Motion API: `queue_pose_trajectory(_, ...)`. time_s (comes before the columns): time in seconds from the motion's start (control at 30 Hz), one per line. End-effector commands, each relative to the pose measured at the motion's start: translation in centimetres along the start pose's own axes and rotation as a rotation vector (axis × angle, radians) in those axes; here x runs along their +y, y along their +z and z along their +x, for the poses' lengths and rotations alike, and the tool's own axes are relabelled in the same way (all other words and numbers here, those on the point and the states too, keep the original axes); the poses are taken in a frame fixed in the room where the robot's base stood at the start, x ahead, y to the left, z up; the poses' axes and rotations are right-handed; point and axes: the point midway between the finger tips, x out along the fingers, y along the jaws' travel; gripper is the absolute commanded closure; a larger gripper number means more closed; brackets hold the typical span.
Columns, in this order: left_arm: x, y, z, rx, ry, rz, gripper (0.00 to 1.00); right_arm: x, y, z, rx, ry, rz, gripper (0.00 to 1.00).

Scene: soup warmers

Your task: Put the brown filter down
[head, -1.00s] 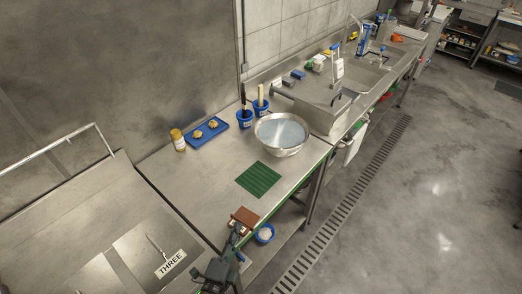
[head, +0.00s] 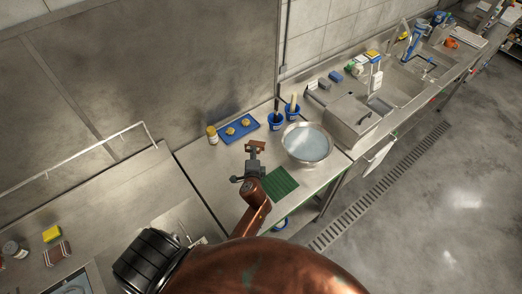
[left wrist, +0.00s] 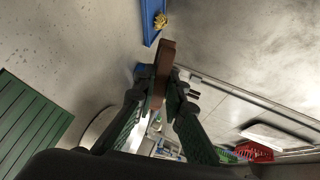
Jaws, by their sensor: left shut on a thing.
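My left gripper (head: 254,159) is shut on the brown filter (head: 256,146), a small reddish-brown block at its fingertips. It holds the filter over the steel counter, between the blue tray and the metal bowl. In the left wrist view the filter (left wrist: 166,66) is seen edge-on, pinched between the two dark fingers (left wrist: 162,92). I cannot tell exactly how high it is above the counter. My right gripper is not in view.
The blue tray (head: 227,135) with yellow items and a jar (head: 212,134) stand behind left. A metal bowl (head: 307,160) and two blue cups (head: 277,124) are to the right. A green mat (head: 279,184) lies in front. Bare counter (head: 207,165) shows left of the gripper.

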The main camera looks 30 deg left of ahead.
Motion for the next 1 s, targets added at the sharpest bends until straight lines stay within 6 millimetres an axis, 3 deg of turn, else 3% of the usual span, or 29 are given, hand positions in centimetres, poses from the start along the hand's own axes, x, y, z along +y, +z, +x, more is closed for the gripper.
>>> queue_pose_trajectory(0.13, -0.2, -0.5, 0.4, -0.006, 0.014, -0.001, 1.00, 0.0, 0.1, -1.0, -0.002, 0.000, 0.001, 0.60)
queue_pose_trajectory(0.37, 1.1, -1.0, 0.9, -0.001, 0.016, 0.000, 1.00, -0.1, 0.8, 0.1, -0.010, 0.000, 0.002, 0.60)
queue_pose_trajectory(1.0, 8.6, -0.8, 3.5, -0.004, 0.016, -0.001, 1.00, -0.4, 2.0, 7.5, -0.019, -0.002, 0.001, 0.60)
